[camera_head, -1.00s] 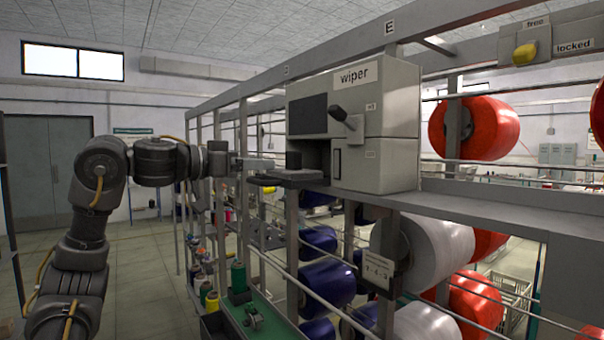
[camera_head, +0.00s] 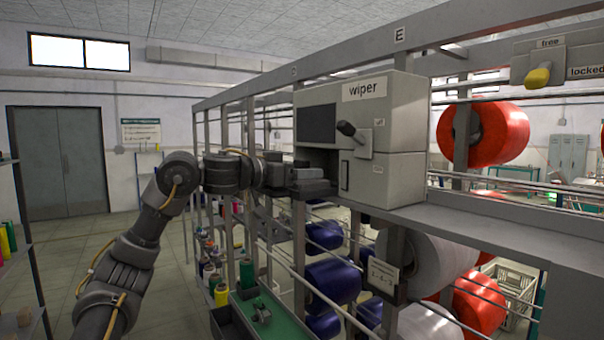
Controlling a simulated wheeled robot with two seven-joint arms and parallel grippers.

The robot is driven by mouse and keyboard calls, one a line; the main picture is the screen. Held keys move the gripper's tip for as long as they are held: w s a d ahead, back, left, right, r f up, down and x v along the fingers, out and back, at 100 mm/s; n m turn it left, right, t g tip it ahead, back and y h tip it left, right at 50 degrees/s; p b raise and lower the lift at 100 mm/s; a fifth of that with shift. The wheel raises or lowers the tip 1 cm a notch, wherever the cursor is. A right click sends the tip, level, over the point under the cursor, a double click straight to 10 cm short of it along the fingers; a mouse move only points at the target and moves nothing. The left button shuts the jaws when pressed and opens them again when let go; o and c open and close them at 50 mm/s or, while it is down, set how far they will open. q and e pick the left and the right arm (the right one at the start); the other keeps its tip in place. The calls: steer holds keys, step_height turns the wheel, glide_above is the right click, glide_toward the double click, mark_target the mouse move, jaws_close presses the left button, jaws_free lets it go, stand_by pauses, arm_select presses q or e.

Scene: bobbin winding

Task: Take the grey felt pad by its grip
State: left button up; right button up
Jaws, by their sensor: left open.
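The wiper (camera_head: 400,130) is a grey box with a "wiper" label, a dark panel and a black-knobbed lever on its front. It stands on the rack's shelf. My left gripper (camera_head: 310,178) is at the recess on the wiper's lower left, just above a dark ledge (camera_head: 312,191) that sticks out there. Its jaws are open, but the gap between the fingers is hard to make out. I cannot clearly tell the grey felt pad or its grip from the dark shapes at the recess; the gripper covers much of that spot. My right gripper is not in view.
Rack posts and rails run beside and below my left arm. Red (camera_head: 483,132), blue (camera_head: 333,281) and white (camera_head: 428,258) bobbins hang on the rack. A green-topped tray (camera_head: 285,327) with small parts is below.

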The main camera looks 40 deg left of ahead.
arm_select(q)
steer(key=shift+w, duration=0.2)
steer(key=shift+s, duration=0.15)
steer(key=shift+s, duration=0.1)
steer(key=shift+c, duration=1.2)
steer(key=c, duration=0.8)
steer(key=shift+r, duration=0.15)
